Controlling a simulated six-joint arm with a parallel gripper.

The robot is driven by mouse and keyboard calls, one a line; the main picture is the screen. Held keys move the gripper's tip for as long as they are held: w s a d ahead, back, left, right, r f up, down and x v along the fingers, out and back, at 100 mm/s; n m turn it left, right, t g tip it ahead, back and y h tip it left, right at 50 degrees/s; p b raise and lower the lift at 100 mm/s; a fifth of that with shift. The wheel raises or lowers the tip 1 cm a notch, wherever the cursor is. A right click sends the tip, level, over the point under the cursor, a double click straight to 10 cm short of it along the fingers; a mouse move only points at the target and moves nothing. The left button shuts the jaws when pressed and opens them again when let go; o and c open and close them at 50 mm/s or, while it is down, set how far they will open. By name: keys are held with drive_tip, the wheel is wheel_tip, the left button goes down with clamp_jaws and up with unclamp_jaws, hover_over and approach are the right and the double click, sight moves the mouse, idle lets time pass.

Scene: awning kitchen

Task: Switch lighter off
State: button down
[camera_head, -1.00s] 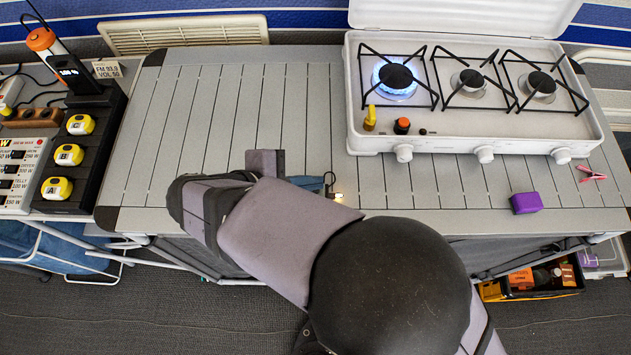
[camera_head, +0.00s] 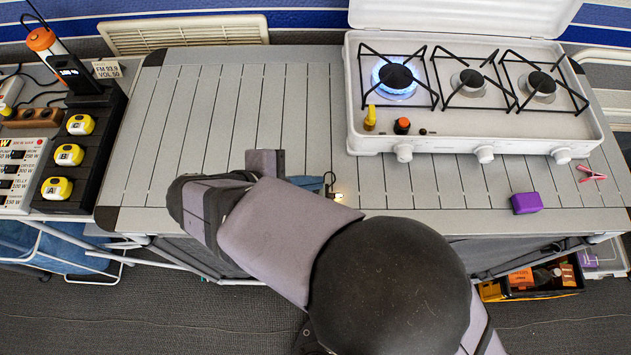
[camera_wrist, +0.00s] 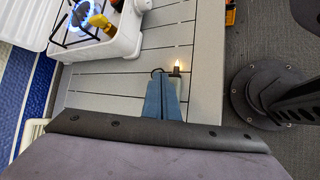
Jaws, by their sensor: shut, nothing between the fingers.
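A small lighter (camera_head: 333,193) with a lit yellow flame is at the front part of the slatted table, close beside my gripper's tips. In the wrist view the lighter (camera_wrist: 176,76) shows just right of the fingers, its flame at its upper end. The fingers hide part of its body, so I cannot tell whether they touch it. My gripper (camera_head: 325,183) has blue fingers, which lie together with nothing held between them. They also show in the wrist view (camera_wrist: 158,78). A dark thin loop shows at the fingertips.
A white stove (camera_head: 480,140) stands at the back right, its left burner (camera_head: 396,76) lit blue. A yellow object (camera_head: 370,118) and an orange-topped one (camera_head: 402,126) are on its front. A purple block (camera_head: 526,203) and a pink peg (camera_head: 591,173) lie right. The left tabletop is clear.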

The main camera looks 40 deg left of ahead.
drive_tip(key=shift+f, duration=0.1)
idle(0.3)
drive_tip(key=shift+f, duration=0.45)
idle(0.4)
drive_tip(key=shift+r+p, duration=0.4)
drive_tip(key=shift+r, duration=0.15)
idle(0.4)
wheel_tip(320, 180, up, 6)
drive_tip(key=p, duration=0.5)
idle(0.4)
